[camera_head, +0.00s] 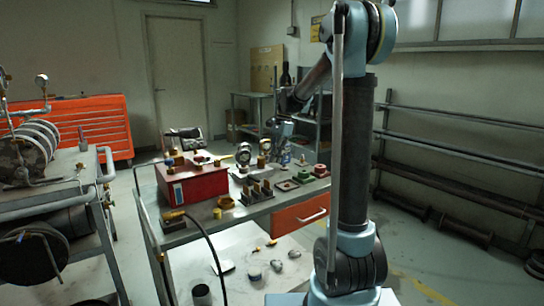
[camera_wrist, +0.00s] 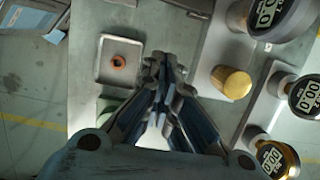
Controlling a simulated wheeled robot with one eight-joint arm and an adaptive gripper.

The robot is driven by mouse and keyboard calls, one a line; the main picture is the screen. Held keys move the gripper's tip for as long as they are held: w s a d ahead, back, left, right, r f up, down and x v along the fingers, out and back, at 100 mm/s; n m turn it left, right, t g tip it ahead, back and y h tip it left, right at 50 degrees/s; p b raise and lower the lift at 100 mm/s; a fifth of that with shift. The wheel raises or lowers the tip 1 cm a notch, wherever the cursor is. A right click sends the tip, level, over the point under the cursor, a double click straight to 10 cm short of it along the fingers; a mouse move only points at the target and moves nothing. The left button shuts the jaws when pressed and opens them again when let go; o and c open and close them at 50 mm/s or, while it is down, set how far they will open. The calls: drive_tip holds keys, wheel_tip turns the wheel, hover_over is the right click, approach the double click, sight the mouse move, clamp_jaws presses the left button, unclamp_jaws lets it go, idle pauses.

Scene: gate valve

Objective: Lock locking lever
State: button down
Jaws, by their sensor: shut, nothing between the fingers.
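My gripper (camera_wrist: 164,70) is shut and empty in the wrist view, pointing down over a grey bench surface. In the head view it is small and dark above the far part of the cart (camera_head: 232,213), so its fingers are hard to make out. I cannot pick out a locking lever or a gate valve with certainty in either view; one may be hidden or too small. A brass cylinder (camera_wrist: 231,83) stands to the right of my fingertips, apart from them.
Several digital gauges (camera_wrist: 272,14) stand at the right. In the head view, a red box (camera_head: 192,184) and a black block with brass pieces (camera_head: 257,193) occupy the cart top.

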sight(254, 178)
drive_tip(key=x, duration=0.6)
drive_tip(key=shift+s+a+f, duration=0.1)
drive_tip(key=shift+s+a, duration=0.6)
drive_tip(key=shift+a, duration=0.25)
drive_tip(key=shift+s+a, duration=0.45)
drive_tip(key=shift+a, duration=0.3)
